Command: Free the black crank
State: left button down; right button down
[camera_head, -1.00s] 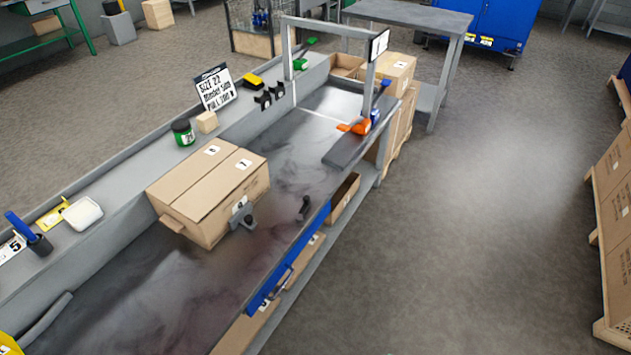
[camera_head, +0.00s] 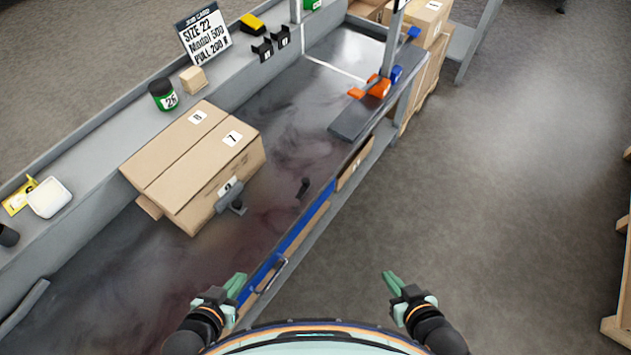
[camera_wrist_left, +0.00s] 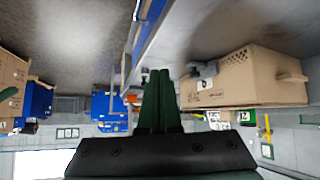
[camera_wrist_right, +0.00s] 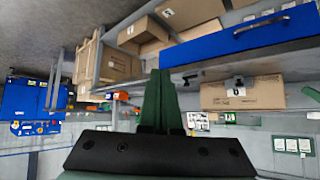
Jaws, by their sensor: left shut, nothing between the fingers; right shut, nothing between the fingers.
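A small black upright piece (camera_head: 303,187), which looks like a crank handle, stands on the dark bench top near its front edge. A grey bracket with a black knob (camera_head: 235,203) sits against the near right face of a large cardboard box (camera_head: 190,160) on the bench. I cannot tell which black piece is the crank, or whether the box presses on the bracket. The box also shows in the left wrist view (camera_wrist_left: 240,80) and the right wrist view (camera_wrist_right: 245,95). My left gripper (camera_head: 238,284) and right gripper (camera_head: 391,281) are shut, empty, and apart from these things.
A blue drawer front (camera_head: 295,235) runs along the bench edge. A dark plate (camera_head: 352,118) with an orange tool (camera_head: 377,88) lies further back. The ledge holds a green jar (camera_head: 163,95), a wood block (camera_head: 193,79) and a sign (camera_head: 203,35).

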pick_arm(q)
jog(key=shift+s, duration=0.1)
pick_arm(e)
jog(key=shift+s, duration=0.15)
